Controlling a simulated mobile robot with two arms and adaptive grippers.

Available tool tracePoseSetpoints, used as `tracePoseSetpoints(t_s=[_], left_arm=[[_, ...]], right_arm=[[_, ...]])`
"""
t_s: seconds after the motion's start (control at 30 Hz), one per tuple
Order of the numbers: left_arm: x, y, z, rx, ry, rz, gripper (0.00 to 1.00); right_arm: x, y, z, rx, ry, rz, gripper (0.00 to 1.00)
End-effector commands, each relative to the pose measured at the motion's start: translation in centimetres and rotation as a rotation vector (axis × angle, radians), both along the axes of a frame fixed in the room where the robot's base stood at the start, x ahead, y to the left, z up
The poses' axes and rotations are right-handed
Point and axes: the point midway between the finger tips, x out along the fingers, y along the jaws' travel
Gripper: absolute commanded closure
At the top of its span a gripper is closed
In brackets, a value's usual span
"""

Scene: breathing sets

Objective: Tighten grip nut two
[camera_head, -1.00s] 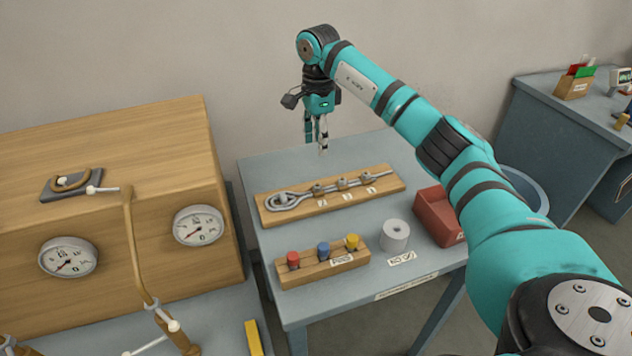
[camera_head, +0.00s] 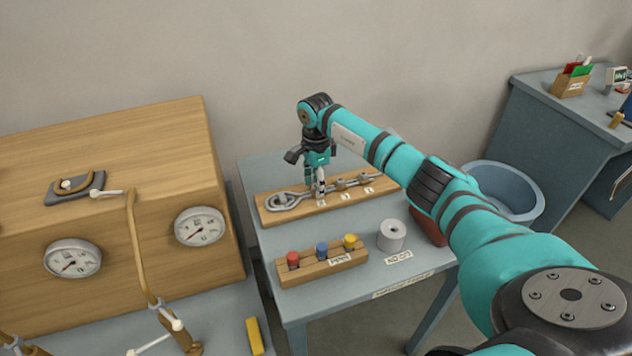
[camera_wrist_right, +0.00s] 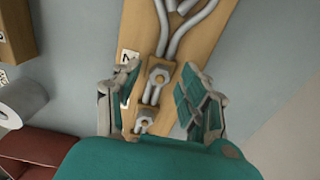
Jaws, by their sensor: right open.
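A wooden board (camera_head: 268,216) on the blue-grey table carries a metal cable bent into a loop (camera_head: 285,201), with a row of grips and nuts along it and small number labels. My right gripper (camera_head: 317,192) points down over the grip nearest the loop. In the right wrist view, the open fingers (camera_wrist_right: 165,100) stand either side of the cable. One nut (camera_wrist_right: 158,75) lies between them, and another nut (camera_wrist_right: 145,120) shows closer to the palm. A label (camera_wrist_right: 128,57) is beside the first nut, but I cannot read it surely. Contact is unclear. My left gripper is out of view.
A block with red, blue and yellow knobs (camera_head: 322,263) and a grey roll (camera_head: 391,235) stand in front of the board. A red bin (camera_head: 428,228) is partly behind my arm. A wooden cabinet with gauges (camera_head: 200,226) stands left.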

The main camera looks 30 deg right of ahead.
Motion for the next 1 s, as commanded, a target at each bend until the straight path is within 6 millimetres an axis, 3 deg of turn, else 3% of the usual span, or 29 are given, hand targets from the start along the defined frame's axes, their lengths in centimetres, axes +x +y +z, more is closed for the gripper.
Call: tracePoseSetpoints(t_s=[0.07, 0.4, 0.77, 1.0], left_arm=[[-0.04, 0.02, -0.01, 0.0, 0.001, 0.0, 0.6], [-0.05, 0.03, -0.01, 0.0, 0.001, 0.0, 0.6], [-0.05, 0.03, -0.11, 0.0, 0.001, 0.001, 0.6], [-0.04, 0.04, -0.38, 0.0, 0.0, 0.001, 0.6]], right_arm=[[0.0, 0.01, 0.01, 0.0, 0.0, 0.0, 0.58], [0.0, 0.02, 0.04, 0.0, 0.001, 0.0, 1.0], [0.01, 0.02, 0.05, 0.0, 0.0, -0.035, 1.0], [0.0, 0.0, 0.01, 0.0, 0.001, -0.168, 1.0]])
